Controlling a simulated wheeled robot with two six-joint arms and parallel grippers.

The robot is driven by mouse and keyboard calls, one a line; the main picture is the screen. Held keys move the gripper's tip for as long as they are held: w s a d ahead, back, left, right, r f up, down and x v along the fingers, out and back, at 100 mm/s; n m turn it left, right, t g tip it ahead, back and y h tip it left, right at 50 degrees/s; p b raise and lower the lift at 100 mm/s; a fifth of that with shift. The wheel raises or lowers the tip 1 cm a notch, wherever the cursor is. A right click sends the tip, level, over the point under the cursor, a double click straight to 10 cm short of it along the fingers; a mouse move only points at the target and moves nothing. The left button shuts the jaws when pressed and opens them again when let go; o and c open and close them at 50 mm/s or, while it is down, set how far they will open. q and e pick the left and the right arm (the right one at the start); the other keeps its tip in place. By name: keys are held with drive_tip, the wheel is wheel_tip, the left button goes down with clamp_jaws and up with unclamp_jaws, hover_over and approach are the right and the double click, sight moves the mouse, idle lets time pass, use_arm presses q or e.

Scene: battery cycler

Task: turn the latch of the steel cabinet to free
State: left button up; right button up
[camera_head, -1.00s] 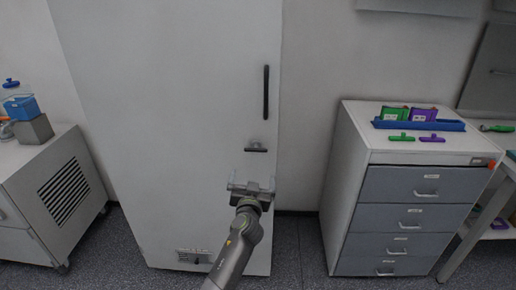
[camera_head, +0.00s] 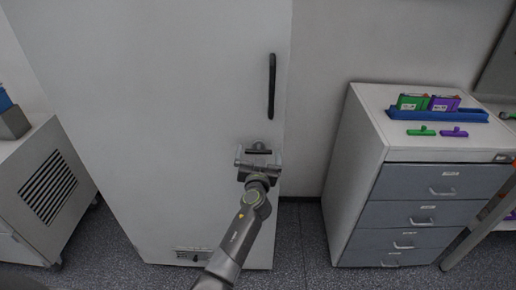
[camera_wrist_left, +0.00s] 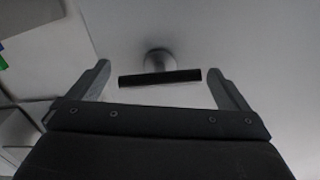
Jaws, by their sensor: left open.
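The steel cabinet (camera_head: 150,110) is a tall pale door front filling the left half of the head view. Its latch (camera_head: 258,147) is a small dark horizontal bar below the long black handle. In the left wrist view the latch bar (camera_wrist_left: 160,78) lies level in front of a round grey hub (camera_wrist_left: 158,60). My left gripper (camera_head: 259,154) is at the latch, partly covering it. In the wrist view its open fingers (camera_wrist_left: 158,70) stand at either end of the bar, with a gap on each side. My right gripper is not in view.
The black vertical handle (camera_head: 272,86) is just above the latch. A grey drawer unit (camera_head: 365,140) with a blue tray (camera_head: 440,115) stands to the right. A low vented unit (camera_head: 45,185) stands at the left. Floor (camera_head: 299,240) is clear between cabinet and drawers.

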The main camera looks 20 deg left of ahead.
use_arm(q)
drive_tip(key=shift+d+r, duration=0.1)
drive_tip(key=shift+s, duration=0.1)
drive_tip(key=shift+c, duration=0.7)
drive_tip(key=c, duration=0.8)
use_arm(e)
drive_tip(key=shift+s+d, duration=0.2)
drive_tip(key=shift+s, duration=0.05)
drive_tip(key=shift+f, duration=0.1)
use_arm(q)
drive_tip(key=m, duration=1.8)
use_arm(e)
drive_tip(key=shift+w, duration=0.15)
